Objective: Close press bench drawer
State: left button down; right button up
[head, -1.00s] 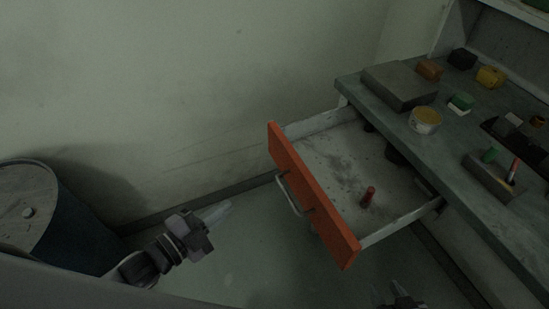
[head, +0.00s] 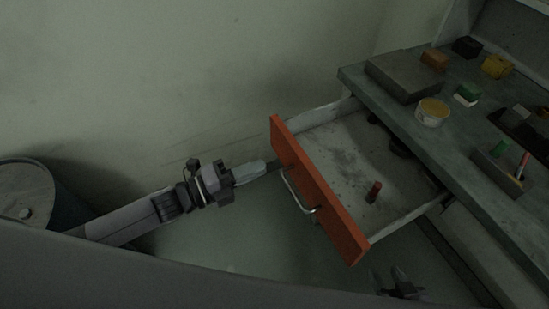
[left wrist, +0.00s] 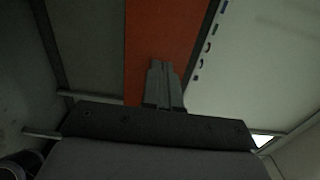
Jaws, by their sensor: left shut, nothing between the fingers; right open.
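The press bench drawer is pulled out, and its orange front (head: 330,208) faces lower left in the head view. A metal handle (head: 297,196) is on that front. My right gripper (head: 398,278) is open at the bottom edge, apart from the drawer.
The bench top (head: 410,112) carries a grey block (head: 402,78), a yellow-topped tin (head: 432,112) and several small coloured items. A dark drum (head: 65,205) stands at the left. A bare wall is behind the drawer; the floor before it is clear.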

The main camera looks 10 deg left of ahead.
aim_at(287, 157)
pick_arm(q)
jog(key=shift+x, duration=2.6)
pick_arm(e)
jog(key=shift+r, duration=0.3)
